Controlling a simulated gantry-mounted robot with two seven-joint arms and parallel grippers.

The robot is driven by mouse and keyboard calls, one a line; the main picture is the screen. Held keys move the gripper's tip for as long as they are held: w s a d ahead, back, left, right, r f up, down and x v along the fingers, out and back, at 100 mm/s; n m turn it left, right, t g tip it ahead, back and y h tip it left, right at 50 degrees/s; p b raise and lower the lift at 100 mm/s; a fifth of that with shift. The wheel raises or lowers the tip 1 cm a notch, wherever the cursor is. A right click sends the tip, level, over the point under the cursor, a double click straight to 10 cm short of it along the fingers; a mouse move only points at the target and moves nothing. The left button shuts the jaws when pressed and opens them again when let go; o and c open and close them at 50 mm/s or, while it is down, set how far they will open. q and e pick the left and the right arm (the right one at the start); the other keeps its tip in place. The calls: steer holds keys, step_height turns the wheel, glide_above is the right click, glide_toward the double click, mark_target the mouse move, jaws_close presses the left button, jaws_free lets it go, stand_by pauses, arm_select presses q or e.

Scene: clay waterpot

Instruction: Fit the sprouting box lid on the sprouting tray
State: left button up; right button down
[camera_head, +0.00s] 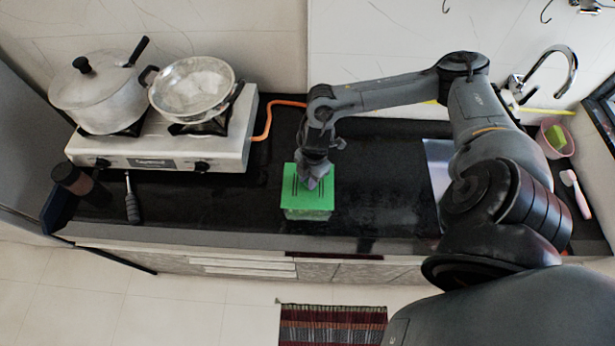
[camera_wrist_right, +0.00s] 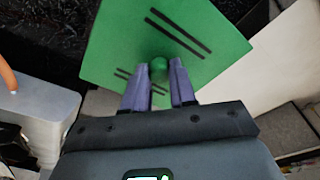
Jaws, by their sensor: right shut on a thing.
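The sprouting box lid (camera_head: 301,201) is a flat green square with dark slots and a green knob. In the head view it lies over the sprouting tray (camera_head: 308,215), whose pale side shows below the lid's front edge. I cannot tell whether the lid is fully seated. My right gripper (camera_head: 312,182) is above the lid, pointing down. In the right wrist view the lid (camera_wrist_right: 165,45) fills the top, and the right gripper (camera_wrist_right: 160,73) has its fingers on either side of the lid's knob (camera_wrist_right: 159,64). Most of the tray is hidden. My left gripper is not in view.
A gas stove (camera_head: 160,155) with a lidded pot (camera_head: 97,95) and a steel pan (camera_head: 193,92) stands at left. A dark bottle (camera_head: 77,182) is near the left end.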

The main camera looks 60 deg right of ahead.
steer(key=shift+f+b, duration=1.85)
steer(key=shift+b, duration=0.05)
steer(key=shift+f+b, duration=0.5)
steer(key=shift+f, duration=0.65)
steer(key=shift+p, duration=0.3)
steer(key=shift+f+p, duration=0.15)
steer(key=shift+p, duration=0.2)
steer(key=shift+p, duration=0.3)
stand_by(0.5)
